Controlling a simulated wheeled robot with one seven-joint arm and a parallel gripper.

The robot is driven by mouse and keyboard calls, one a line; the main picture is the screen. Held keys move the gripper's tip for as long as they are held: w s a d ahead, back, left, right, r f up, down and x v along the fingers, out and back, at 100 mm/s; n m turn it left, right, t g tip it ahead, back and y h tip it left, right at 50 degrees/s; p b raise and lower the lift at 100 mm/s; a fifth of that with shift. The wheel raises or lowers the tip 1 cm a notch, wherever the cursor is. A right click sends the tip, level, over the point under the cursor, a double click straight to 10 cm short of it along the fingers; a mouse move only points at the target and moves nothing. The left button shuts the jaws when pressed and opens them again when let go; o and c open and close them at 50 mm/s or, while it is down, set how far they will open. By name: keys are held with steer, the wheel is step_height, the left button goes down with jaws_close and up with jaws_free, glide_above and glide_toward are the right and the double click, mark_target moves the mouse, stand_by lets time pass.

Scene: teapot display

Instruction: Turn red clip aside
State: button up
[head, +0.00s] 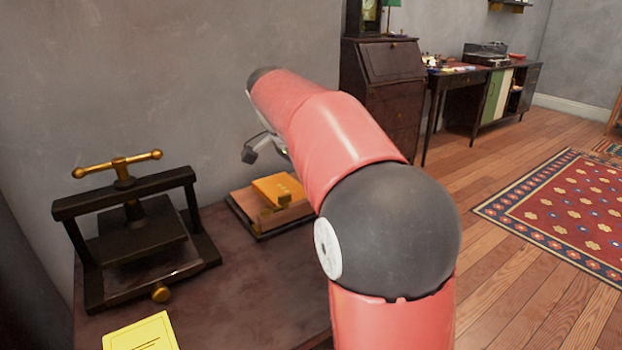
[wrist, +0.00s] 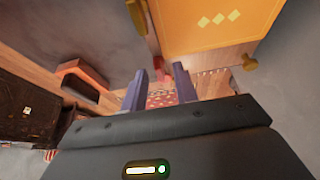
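An orange booklet (head: 278,188) lies on a wooden board (head: 243,205) on the dark table. In the wrist view, the orange booklet (wrist: 215,22) and the edge of the board fill the upper right. A small red piece, seemingly the red clip (wrist: 159,73), shows below the booklet's left corner. My gripper (wrist: 160,82) is open, its two fingers apart either side of the red piece in the picture. I cannot tell whether they touch it. In the head view, my arm hides most of the gripper; the red clip cannot be made out there.
Brass fittings (wrist: 137,16) and (wrist: 250,62) sit at the board's edges. A black press with a brass handle (head: 118,163) stands on the table (head: 260,285) at left, with a yellow booklet (head: 142,334) in front. A grey wall (head: 170,80) rises behind. The table's middle is clear.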

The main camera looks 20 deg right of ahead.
steer(key=v, duration=0.7)
steer(key=shift+a+r, duration=0.2)
steer(key=shift+r, duration=0.15)
steer(key=shift+s, duration=0.1)
